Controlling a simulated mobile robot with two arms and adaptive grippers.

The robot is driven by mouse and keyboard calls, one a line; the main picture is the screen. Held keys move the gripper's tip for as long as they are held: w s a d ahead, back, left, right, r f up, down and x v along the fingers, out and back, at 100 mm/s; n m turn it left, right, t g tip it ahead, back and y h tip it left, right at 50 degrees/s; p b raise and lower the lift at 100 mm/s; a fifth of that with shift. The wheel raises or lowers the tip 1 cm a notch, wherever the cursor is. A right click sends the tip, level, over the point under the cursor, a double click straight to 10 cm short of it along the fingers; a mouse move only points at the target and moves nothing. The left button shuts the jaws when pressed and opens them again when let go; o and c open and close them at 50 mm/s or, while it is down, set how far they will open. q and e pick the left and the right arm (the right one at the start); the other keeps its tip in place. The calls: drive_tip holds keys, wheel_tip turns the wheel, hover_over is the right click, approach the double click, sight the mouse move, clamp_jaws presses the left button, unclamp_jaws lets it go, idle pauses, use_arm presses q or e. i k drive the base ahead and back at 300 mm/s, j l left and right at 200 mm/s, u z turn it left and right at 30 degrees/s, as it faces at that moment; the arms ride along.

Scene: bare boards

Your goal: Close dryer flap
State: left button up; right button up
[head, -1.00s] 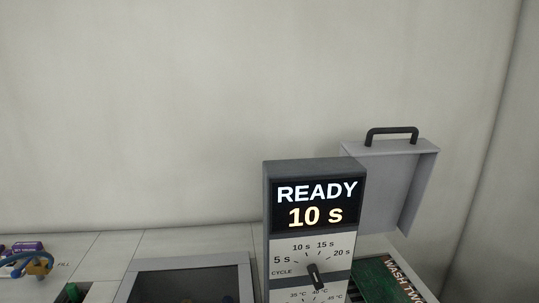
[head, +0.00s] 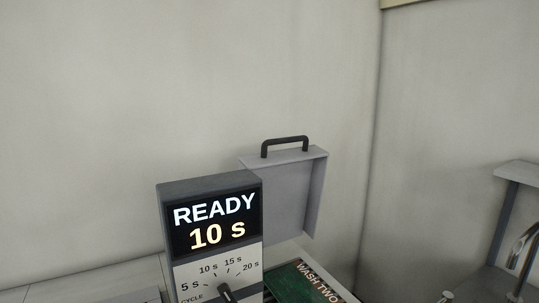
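The dryer flap (head: 285,196) is a grey panel that stands raised, behind and to the right of the dryer's control panel (head: 211,240). A black bar handle (head: 285,146) is on the flap's top edge. The panel's display (head: 212,222) reads "READY 10 s". Below it is a cycle dial (head: 228,292), partly cut off by the bottom edge of the picture. The control panel hides the flap's lower left part. Neither of my grippers shows in the head view.
A green board (head: 302,284) with "WASH TWO" lettering lies right of the control panel. A curved metal tap (head: 523,250) and a grey shelf-like piece (head: 518,172) are at the far right. Pale walls meet in a corner behind the flap.

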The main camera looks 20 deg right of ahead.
sight(293, 180)
drive_tip(key=l+u, duration=0.35)
drive_tip(key=l, duration=0.15)
drive_tip(key=k+l+u, duration=0.2)
drive_tip(key=l+u, duration=0.15)
drive_tip(key=l, duration=0.15)
